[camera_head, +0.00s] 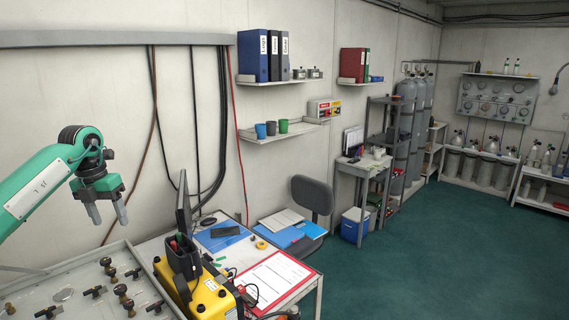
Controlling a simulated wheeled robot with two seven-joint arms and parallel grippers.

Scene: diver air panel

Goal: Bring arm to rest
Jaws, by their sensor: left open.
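My left arm comes in from the left edge, green with a dark wrist. My left gripper (108,215) hangs at its end, pointing down, with its two grey fingers apart and nothing between them. It is in the air above the back edge of the grey panel (30,285), which bears several dark valves and knobs (122,290). The gripper appears apart from the panel and touches nothing that I can see. My right gripper is not in view.
A yellow case (208,298) stands right of the panel, with a black device (182,255) upright on it. Behind is a desk with a red-edged sheet (270,280) and blue folders (280,237). Cables (222,120) hang on the wall. The green floor (430,260) at right is clear.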

